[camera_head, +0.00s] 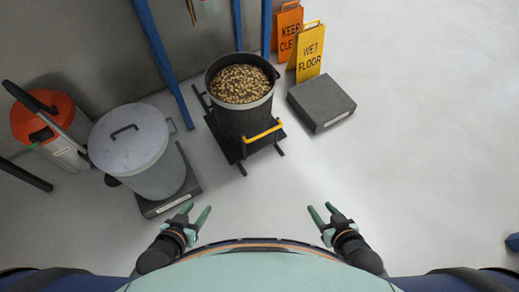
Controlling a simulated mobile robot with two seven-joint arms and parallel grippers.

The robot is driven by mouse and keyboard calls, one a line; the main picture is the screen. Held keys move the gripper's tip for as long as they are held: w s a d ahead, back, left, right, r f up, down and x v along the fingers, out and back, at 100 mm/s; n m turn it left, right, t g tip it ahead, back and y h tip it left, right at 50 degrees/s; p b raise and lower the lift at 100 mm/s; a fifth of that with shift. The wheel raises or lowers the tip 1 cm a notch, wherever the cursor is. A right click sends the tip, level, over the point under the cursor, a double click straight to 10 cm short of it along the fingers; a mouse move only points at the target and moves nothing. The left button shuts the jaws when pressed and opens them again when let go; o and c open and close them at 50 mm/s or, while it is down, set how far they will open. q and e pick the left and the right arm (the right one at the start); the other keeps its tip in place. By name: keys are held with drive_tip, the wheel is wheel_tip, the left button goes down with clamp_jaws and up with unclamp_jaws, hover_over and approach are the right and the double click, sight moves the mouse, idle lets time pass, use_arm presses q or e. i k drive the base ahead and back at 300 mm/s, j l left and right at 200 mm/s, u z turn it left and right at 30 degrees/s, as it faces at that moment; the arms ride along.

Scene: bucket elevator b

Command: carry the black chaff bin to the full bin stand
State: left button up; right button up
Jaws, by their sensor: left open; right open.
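The black chaff bin (241,122) stands upright, filled with tan chaff or grain, on a dark low platform (222,138) between rails. A yellow bar handle (263,134) is on its near side. A low dark grey block (321,103) with an empty top and a label lies to its right; the label is too small to read, so I cannot tell whether it is the full bin stand. My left gripper (197,211) is open and empty, nearer to me than the bin and left of it. My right gripper (321,210) is open and empty, nearer and right of it.
A lidded grey metal bin (130,140) stands on another labelled low base (187,187) at the left. Blue posts (160,62) rise behind. Orange (287,33) and yellow (309,54) floor signs stand behind the block.

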sight(323, 97)
drive_tip(key=i+l+u, duration=0.35)
drive_tip(key=i, duration=0.35)
drive_tip(key=i+l+u, duration=0.4)
drive_tip(key=i+l, duration=0.2)
drive_tip(key=l, duration=0.1)
